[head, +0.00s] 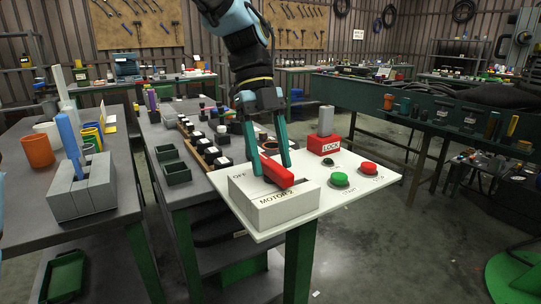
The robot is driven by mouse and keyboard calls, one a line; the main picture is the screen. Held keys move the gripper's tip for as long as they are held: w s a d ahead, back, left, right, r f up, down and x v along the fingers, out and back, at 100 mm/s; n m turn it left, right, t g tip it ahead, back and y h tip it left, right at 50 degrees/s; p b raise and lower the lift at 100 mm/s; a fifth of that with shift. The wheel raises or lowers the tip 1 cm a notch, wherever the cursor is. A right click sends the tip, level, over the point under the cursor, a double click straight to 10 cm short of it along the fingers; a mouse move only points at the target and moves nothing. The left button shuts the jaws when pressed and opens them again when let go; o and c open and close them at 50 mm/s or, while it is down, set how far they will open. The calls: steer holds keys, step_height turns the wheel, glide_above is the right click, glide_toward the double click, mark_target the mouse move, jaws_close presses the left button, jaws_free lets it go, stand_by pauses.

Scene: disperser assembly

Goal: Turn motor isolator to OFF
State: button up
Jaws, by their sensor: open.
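The motor isolator (285,209) is a grey-white box labelled "MOTOR 2" on a white panel (322,217), with an "OFF" mark at its upper left. Its red handle (276,170) lies slanted on top of the box. My gripper (270,172) comes down from above with teal fingers, one on each side of the red handle. The fingers are open and look very close to the handle; I cannot tell whether they touch it. Part of the handle's far end is hidden behind a finger.
A red block marked "LOCK" (325,145) with a grey shackle stands behind, on the panel. A green button (339,180) and a red button (369,168) sit to the right. A bench with small parts (182,190) is at the left. Open floor lies right.

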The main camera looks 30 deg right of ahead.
jaws_close()
stand_by(0.5)
